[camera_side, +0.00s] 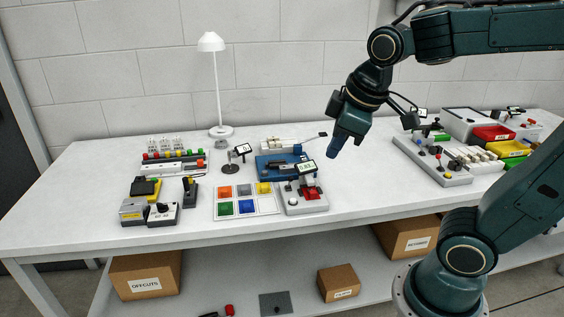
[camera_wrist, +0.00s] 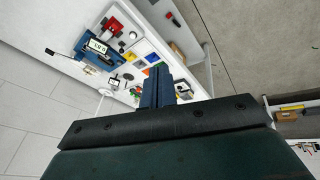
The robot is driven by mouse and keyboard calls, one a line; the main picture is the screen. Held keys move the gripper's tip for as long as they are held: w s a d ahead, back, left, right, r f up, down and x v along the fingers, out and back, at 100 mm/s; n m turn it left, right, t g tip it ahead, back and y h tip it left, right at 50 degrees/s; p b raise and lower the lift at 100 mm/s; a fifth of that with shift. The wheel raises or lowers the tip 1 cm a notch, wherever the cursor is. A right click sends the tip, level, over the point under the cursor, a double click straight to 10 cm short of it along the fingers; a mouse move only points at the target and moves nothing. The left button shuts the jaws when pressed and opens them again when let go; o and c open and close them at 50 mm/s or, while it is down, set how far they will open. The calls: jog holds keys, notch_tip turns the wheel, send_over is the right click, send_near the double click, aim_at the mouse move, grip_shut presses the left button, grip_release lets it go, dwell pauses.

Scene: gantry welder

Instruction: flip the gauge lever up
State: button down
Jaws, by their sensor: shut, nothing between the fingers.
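My gripper (camera_side: 333,152) is shut and empty, pointing down above the table, behind and to the right of the grey gauge box. It also shows in the wrist view (camera_wrist: 158,82). The grey box (camera_side: 291,205) carries a tilted display (camera_side: 307,167), a red block (camera_side: 311,193) and a pale round knob. The display also shows in the wrist view (camera_wrist: 97,46). A thin rod with a dark tip (camera_side: 322,134) sticks out sideways from a white block behind the blue fixture (camera_side: 264,170); it also shows in the wrist view (camera_wrist: 50,51). I cannot tell which part is the gauge lever.
A colour-square board (camera_side: 246,211) lies left of the grey box. A second small display (camera_side: 243,149) stands behind it. A white lamp (camera_side: 215,85) stands at the back. A grey control panel (camera_side: 432,160) and coloured bins (camera_side: 493,133) are at the right. Bare table lies around my gripper.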

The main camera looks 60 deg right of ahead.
jog(key=w+d+f+n+g+h, duration=0.1)
jog(key=w+d+f+n, duration=0.1)
jog(key=w+f+n, duration=0.3)
jog(key=w+d+f+n+g+h, duration=0.1)
jog(key=w+f+n, duration=0.5)
jog(key=w, duration=0.8)
jog(key=shift+d+f+n+g+h, duration=0.35)
jog(key=shift+f+g+h, duration=0.1)
jog(key=shift+g+h, duration=0.2)
jog(key=shift+d+f, duration=0.1)
jog(key=shift+f, duration=0.05)
jog(key=x, duration=0.9)
jog(key=shift+f, duration=0.2)
jog(key=shift+s+d, duration=0.1)
jog(key=shift+d, duration=0.95)
jog(key=shift+s+d+r, duration=0.1)
jog(key=shift+s+d, duration=0.1)
jog(key=shift+d, duration=0.8)
